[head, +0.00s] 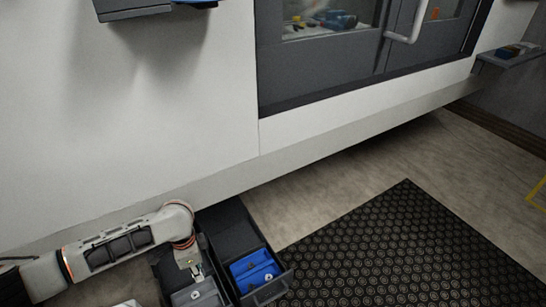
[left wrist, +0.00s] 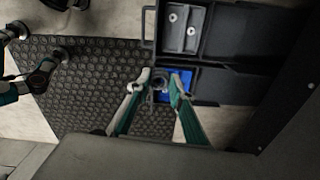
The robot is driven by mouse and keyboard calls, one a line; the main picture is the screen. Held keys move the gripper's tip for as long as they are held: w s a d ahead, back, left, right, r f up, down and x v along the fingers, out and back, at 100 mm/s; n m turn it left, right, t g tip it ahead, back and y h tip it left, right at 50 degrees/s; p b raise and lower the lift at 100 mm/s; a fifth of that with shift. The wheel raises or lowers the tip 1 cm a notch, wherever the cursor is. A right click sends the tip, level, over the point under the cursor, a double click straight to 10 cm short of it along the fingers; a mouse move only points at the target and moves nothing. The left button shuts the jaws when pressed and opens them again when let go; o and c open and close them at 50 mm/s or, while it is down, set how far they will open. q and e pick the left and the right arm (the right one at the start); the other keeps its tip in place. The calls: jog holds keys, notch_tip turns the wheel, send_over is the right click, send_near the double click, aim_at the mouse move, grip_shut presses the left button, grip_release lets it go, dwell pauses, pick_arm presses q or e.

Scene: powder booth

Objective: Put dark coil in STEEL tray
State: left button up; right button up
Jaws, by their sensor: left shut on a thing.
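My left gripper (head: 197,273) is low over the dark drawers in the head view. In the left wrist view its two fingers (left wrist: 160,83) are shut on a dark ring-shaped coil (left wrist: 159,82), held at the fingertips. A grey, steel-looking tray (head: 181,299) sits just below the gripper in the head view. It also shows in the left wrist view (left wrist: 176,40) with small round pieces in it. A blue tray (head: 240,268) with small light pieces is to its right; the fingers partly hide it in the left wrist view (left wrist: 205,84).
The trays sit in open dark drawers (head: 225,228) below the white machine body (head: 150,130). A black studded mat (head: 400,250) covers the floor to the right. Shelves with small items are at the top left and the far right (head: 510,58).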

pick_arm(q)
notch_tip(320, 180, up, 21)
jog(key=d+n+p, duration=0.1)
jog(key=n+p, duration=0.3)
jog(key=n, duration=0.2)
pick_arm(e)
jog(key=s+r+p, duration=0.1)
jog(key=p, duration=0.1)
jog(key=s+r+p, duration=0.1)
jog(key=p, duration=0.2)
jog(key=shift+s+d+r+m+g, duration=0.2)
jog(key=shift+s+r+m+g, duration=0.1)
jog(key=shift+m, duration=0.1)
jog(key=shift+s+f, duration=0.1)
jog(key=shift+c, duration=0.5)
jog(key=shift+f, duration=0.1)
jog(key=shift+c, duration=1.3)
pick_arm(q)
jog(key=s+a+r+n, duration=0.1)
jog(key=s+r+n, duration=0.2)
jog(key=r, duration=0.6)
jog(key=s+a+r+n, duration=0.1)
jog(key=s+r+n, duration=0.3)
jog(key=r, duration=0.5)
jog(key=shift+s+r, duration=0.2)
jog(key=shift+s, duration=0.1)
pick_arm(e)
jog(key=shift+d+f, duration=0.1)
jog(key=shift+d, duration=0.05)
